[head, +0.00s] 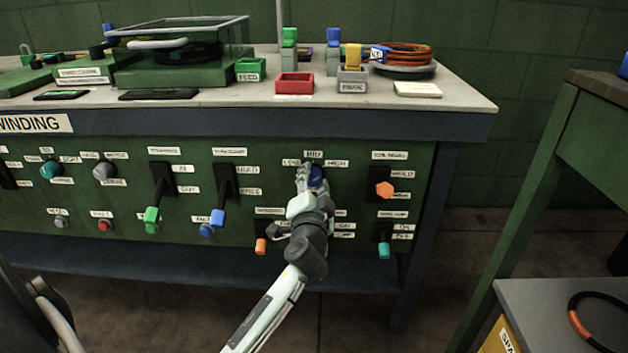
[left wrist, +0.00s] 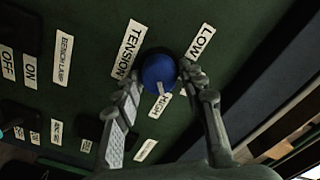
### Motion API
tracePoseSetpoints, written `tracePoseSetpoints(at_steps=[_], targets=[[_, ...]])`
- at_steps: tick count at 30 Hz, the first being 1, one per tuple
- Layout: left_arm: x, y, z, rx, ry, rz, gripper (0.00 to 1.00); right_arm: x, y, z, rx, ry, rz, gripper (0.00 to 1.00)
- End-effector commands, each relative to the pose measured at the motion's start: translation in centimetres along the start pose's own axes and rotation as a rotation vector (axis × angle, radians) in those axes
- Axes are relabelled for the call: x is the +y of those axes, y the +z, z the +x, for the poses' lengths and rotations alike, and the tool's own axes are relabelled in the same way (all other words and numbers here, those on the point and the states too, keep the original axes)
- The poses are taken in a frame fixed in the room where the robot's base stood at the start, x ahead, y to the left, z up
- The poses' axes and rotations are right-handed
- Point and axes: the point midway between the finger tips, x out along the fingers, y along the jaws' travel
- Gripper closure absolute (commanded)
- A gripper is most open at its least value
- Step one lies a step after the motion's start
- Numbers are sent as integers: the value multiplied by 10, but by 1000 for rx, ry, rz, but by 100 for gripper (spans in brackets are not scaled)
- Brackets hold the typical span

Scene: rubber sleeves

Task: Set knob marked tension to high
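The tension knob is a round blue knob (left wrist: 158,72) on the green front panel. In the head view the knob (head: 317,177) shows partly behind my left gripper (head: 306,179). In the left wrist view its light pointer mark is directed at the label HIGH (left wrist: 160,103). The label TENSION (left wrist: 127,49) is left of the knob and the label LOW (left wrist: 201,42) is upper right. My left gripper (left wrist: 162,76) is open, with one finger on each side of the knob, close to its edges. Whether both fingertips touch it is unclear. My right gripper is not in view.
A teal-handled lever (head: 384,250) is lower right. The bench top (head: 460,104) overhangs above. A green side table (head: 590,120) stands at right.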

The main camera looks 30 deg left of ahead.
Motion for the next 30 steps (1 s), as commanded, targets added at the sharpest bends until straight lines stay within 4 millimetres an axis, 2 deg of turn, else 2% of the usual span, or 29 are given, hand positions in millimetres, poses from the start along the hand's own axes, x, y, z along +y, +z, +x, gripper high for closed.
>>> tracePoseSetpoints(at_steps=[3, 11, 14, 17, 24, 30], targets=[[0, 0, 0, 0, 0, -1, 45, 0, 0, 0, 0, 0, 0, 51], [0, 0, -1, 0, 1, -2, 45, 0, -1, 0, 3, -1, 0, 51], [1, 0, -6, 0, 2, -3, 45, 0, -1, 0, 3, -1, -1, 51], [2, 0, -20, -1, 4, -4, 45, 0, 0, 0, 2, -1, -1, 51], [2, 1, -72, -2, 4, -3, 45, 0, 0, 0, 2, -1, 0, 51], [1, 1, -106, -2, 3, -3, 45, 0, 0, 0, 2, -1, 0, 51]])
